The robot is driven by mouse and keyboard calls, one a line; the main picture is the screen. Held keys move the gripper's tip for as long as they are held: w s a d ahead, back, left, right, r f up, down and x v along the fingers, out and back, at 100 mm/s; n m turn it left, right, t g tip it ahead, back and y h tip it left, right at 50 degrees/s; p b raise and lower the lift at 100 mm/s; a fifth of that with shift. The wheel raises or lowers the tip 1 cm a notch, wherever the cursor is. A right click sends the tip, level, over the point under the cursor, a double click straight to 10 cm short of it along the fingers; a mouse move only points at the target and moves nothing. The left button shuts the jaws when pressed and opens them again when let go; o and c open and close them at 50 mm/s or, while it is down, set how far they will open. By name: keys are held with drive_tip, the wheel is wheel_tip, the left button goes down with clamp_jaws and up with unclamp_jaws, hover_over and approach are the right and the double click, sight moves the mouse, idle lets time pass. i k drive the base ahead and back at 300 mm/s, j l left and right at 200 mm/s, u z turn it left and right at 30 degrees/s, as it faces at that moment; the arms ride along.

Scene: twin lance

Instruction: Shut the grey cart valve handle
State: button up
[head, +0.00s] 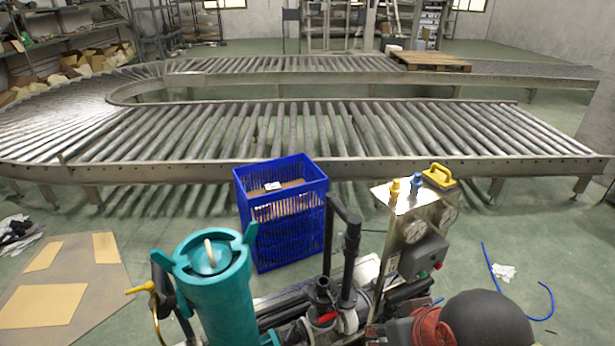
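A cart with pump gear fills the bottom middle of the head view. It carries a teal canister (215,290) with a pale lever (209,252) on its lid. Black pipes (349,260) rise beside it, with a small red handle (327,317) low on a dark valve body (320,295). A yellow handle (141,287) sticks out at the canister's left. A metal panel (415,225) bears gauges, small yellow and blue fittings and a yellow grip (439,176). I cannot tell a grey valve handle apart for certain, nor whether any valve is open. My gripper is not in view.
A blue plastic crate (284,212) stands on the floor just behind the cart. A roller conveyor (300,172) loops across the room beyond it. Flattened cardboard (110,285) lies at left, and a blue hose (489,262) at right.

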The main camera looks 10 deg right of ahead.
sight(340, 248)
drive_tip(key=i+l, duration=0.1)
drive_tip(key=i, duration=0.4)
drive_tip(key=i+l, duration=0.1)
drive_tip(key=i, duration=0.4)
